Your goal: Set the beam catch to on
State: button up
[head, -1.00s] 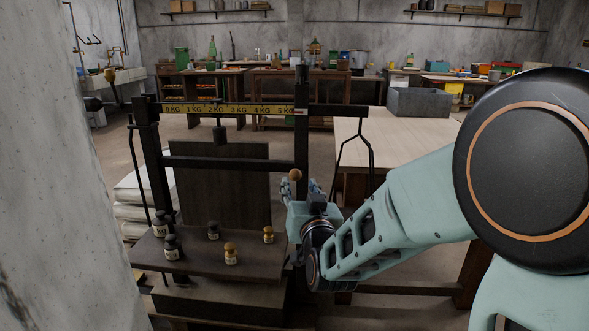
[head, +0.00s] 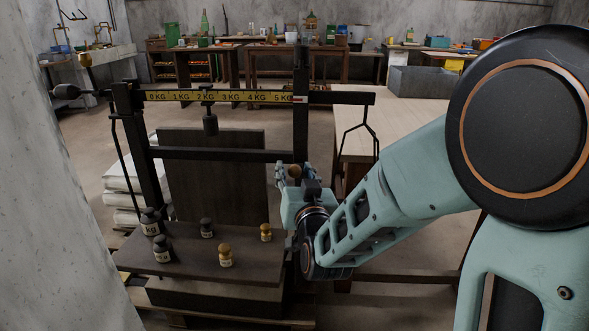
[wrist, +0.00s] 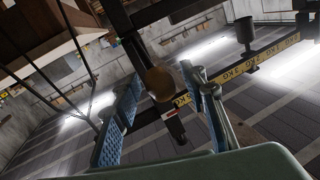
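The beam scale has a dark frame with a yellow-marked beam (head: 222,96), which looks about level. A round wooden knob (head: 294,171), which looks like the catch handle, sits at the right post (head: 301,120). The knob also shows in the wrist view (wrist: 160,83). My gripper (head: 292,177) is open at the knob. In the wrist view its blue-padded fingers (wrist: 160,95) stand on either side of the knob, with a gap visible. The catch's setting cannot be told. A dark sliding weight (head: 210,124) hangs near the 2 KG mark.
Several small weights, dark (head: 206,228) and brown (head: 225,255), stand on the scale's platform (head: 190,262). A black hanger (head: 375,135) hangs from the beam's right end by a pale table (head: 420,120). A concrete wall (head: 45,230) is close on the left.

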jog(key=shift+c, duration=0.3)
grip_shut()
jog(key=shift+r, duration=0.15)
